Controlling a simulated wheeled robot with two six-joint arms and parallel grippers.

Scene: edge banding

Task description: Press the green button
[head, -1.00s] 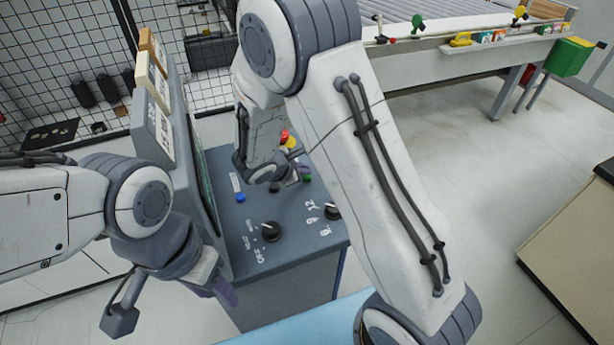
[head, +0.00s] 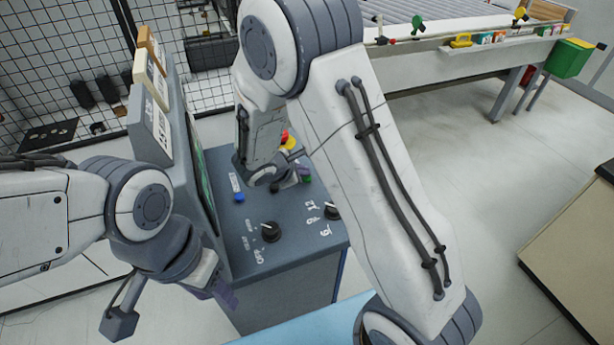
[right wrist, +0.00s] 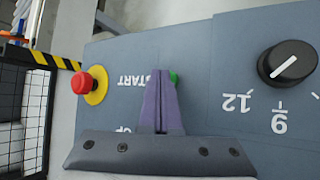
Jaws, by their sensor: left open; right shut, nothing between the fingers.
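The green button (head: 307,179) is on the sloped grey control panel (head: 290,260), mostly hidden by my right gripper in the head view. In the right wrist view, a sliver of the green button (right wrist: 174,77) shows beside the fingertips, near the word START. My right gripper (right wrist: 161,76) is shut and empty, with its purple fingertips over the button; I cannot tell whether they touch it. It also shows in the head view (head: 303,172). My left gripper (head: 226,296) is open and empty, left of the panel and away from the button.
A red emergency knob on a yellow ring (right wrist: 88,85) lies left of the fingers in the right wrist view. A black dial (right wrist: 287,63) is to their right. A blue button (head: 239,197) and another black dial (head: 264,232) are on the panel. A screen housing (head: 178,135) rises at its left.

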